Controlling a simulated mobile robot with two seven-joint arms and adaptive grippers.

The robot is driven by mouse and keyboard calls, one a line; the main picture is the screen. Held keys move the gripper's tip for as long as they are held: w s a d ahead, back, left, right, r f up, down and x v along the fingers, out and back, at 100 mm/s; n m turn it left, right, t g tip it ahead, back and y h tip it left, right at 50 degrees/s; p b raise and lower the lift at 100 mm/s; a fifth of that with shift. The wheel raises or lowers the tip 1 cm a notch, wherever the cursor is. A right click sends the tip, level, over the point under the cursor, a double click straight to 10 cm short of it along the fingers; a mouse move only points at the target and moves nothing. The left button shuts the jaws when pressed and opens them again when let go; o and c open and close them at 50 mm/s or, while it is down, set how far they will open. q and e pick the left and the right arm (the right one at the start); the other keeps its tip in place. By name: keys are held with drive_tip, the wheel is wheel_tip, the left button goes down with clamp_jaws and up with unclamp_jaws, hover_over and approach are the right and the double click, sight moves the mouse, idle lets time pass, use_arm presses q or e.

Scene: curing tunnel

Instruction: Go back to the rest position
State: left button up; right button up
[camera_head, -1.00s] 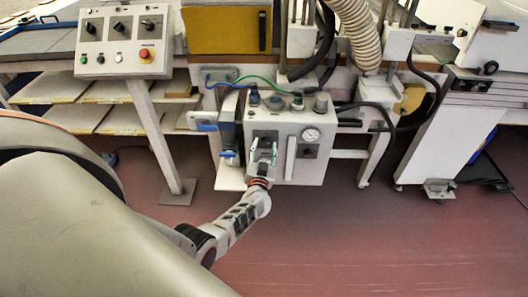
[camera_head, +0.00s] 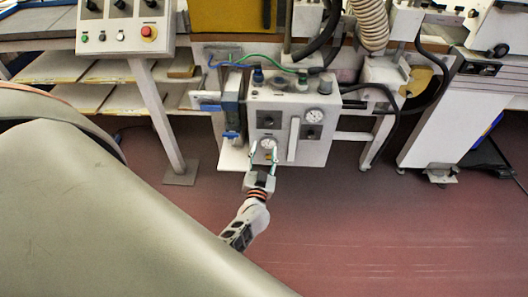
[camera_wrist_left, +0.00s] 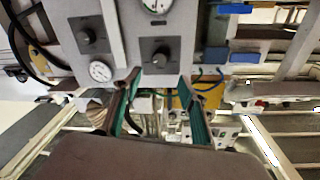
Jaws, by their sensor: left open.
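My left gripper (camera_head: 263,153) is in the middle of the head view, in front of the lower face of a white control box (camera_head: 318,148). Its two green-lined fingers are apart, with nothing between them. Whether the fingertips touch the box is hard to tell, but a gap seems to show. My right gripper is in neither view.
A panel with a red button (camera_head: 149,32) stands at the upper left. Shelves (camera_head: 120,71) lie under the bench. Blue-handled valves (camera_head: 231,134) sit left of the box. Dark hoses (camera_head: 394,120) hang at its right. The red floor (camera_head: 380,240) is clear.

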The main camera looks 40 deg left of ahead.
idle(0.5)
use_arm(q)
drive_tip(key=s+d+f+m+g+h, duration=0.2)
drive_tip(key=s+d+h, duration=0.3)
drive_tip(key=s+d, duration=0.4)
drive_tip(key=s+d+f+m+g+h, duration=0.3)
drive_tip(key=s+d+h, duration=0.3)
drive_tip(key=s, duration=0.8)
drive_tip(key=d+m, duration=0.1)
drive_tip(key=d, duration=0.1)
drive_tip(key=shift+s+d+m+g, duration=0.2)
drive_tip(key=shift+d+m+g, duration=0.2)
